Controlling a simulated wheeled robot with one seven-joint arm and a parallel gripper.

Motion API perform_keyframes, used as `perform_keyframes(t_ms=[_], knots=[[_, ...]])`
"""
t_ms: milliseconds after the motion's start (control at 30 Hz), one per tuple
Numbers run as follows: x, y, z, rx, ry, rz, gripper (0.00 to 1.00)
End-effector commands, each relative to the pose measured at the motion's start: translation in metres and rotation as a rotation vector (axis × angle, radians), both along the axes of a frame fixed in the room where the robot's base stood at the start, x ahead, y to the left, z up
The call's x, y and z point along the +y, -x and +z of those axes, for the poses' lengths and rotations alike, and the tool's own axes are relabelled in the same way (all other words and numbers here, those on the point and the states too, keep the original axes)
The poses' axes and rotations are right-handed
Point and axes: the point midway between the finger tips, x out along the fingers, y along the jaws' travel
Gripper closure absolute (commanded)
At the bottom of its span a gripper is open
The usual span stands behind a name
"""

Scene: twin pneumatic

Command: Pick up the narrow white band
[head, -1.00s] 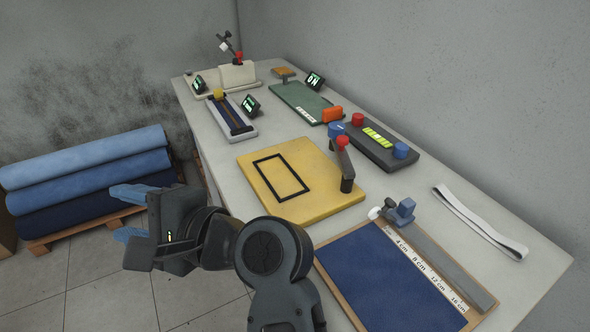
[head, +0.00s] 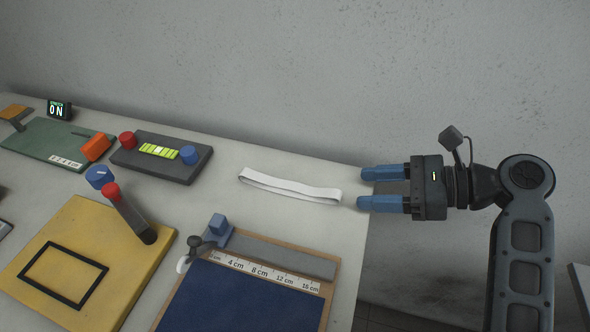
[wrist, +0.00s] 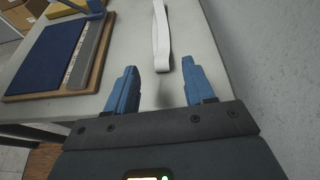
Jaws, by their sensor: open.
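The narrow white band (head: 290,187) lies on the table as a long flattened loop, between the dark control box and the table's right end. It also shows in the wrist view (wrist: 161,50), running away from me, its near end just ahead of the space between my fingers. My gripper (head: 362,188) is open and empty. Its blue fingers point left at the right end of the band, by the table's edge, and appear apart from it. In the wrist view the two fingertips (wrist: 160,73) stand either side of the line of the band.
The cutting board (head: 330,290) with blue fabric (head: 240,302), ruler and grey bar lies in front of the band. The dark box (head: 160,157) with red and blue knobs is left of it. A yellow board (head: 120,275) lies front left. The wall (head: 300,80) rises behind.

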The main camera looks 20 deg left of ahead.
Motion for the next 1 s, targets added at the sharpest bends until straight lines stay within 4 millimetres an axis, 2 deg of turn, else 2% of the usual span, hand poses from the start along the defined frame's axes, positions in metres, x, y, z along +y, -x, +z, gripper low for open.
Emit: perform_keyframes(t_ms=[67,167,467,700,1000], knots=[[-0.012,0.004,-0.005,0.028,0.011,-0.017,0.47],[-0.011,0.005,-0.011,0.042,0.017,-0.023,0.47],[0.018,0.004,-0.022,0.041,0.017,-0.022,0.47],[0.05,0.003,-0.033,0.04,0.016,-0.02,0.47],[0.057,0.002,-0.036,0.038,0.017,-0.023,0.47]])
